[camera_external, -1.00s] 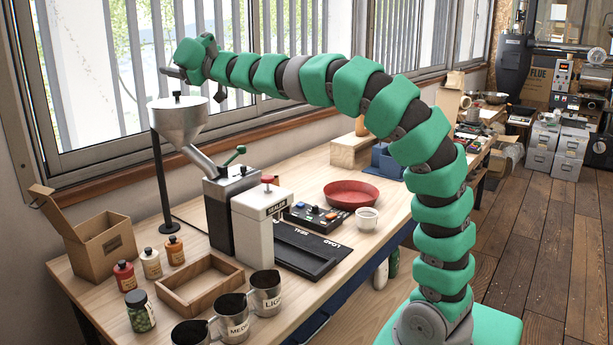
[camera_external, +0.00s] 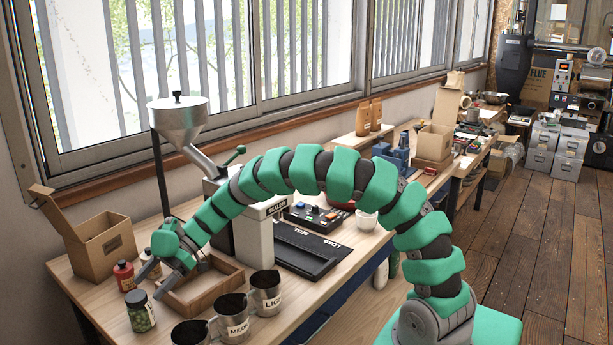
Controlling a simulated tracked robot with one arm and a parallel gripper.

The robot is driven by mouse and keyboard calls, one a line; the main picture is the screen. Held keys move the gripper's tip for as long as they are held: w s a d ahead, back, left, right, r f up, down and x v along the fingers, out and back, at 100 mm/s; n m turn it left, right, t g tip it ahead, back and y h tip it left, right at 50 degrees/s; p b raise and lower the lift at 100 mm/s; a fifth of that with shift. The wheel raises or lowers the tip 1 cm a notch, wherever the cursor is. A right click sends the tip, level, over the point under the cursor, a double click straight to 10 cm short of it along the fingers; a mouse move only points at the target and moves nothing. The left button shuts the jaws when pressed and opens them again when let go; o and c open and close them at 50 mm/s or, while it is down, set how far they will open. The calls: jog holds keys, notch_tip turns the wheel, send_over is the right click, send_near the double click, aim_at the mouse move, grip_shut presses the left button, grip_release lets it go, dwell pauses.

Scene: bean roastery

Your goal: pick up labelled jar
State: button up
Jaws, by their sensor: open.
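The labelled jar (camera_external: 141,314) is a small glass jar with green contents, a dark lid and a pale label. It stands upright on the bench's near left corner, in front of the small bottles. My gripper (camera_external: 152,284) is open and empty, pointing down and to the left. Its fingertips show just above and behind the jar's lid, and the exact gap cannot be told. The jar's body is in clear view.
A red bottle (camera_external: 124,276) stands behind the jar; other small bottles are mostly hidden by my gripper. A wooden tray (camera_external: 215,297) lies to the right, partly under my arm. Metal cups (camera_external: 233,320) stand in front. An open cardboard box (camera_external: 98,249) stands behind.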

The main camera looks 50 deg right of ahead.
aim_at(132, 306)
jog(key=shift+x, duration=3.8)
jog(key=c, duration=1.2)
